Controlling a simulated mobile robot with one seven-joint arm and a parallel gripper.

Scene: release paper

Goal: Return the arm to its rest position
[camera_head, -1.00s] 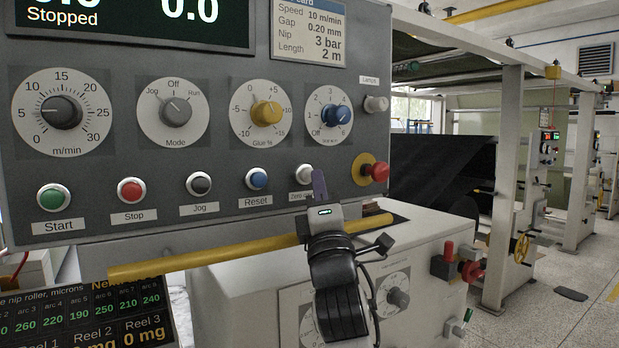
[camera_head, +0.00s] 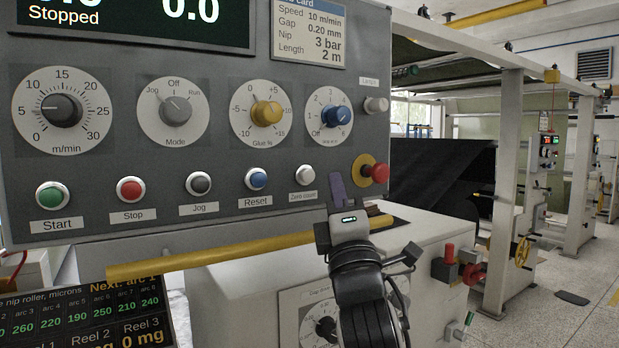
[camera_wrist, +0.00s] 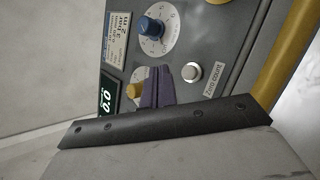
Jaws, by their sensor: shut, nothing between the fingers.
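My arm reaches up from the lower middle of the head view, in front of the control panel (camera_head: 230,185). My gripper (camera_head: 336,178) shows there as dark purple fingers just right of the white Zero count button (camera_head: 305,174) and left of the red stop knob (camera_head: 378,173). In the wrist view the gripper (camera_wrist: 159,76) has its fingers together and holds nothing. The Zero count button (camera_wrist: 191,72) is beside the fingertips there, apart from them in the picture. Its label is uncovered in both views. The distance from the fingertips to the panel is hard to tell.
A yellow rail (camera_head: 240,254) runs across below the panel, close to my wrist. A white cabinet (camera_head: 250,290) with a dial stands under it. A red knob (camera_head: 474,273) sticks out at its right. Open floor (camera_head: 540,325) lies at the lower right.

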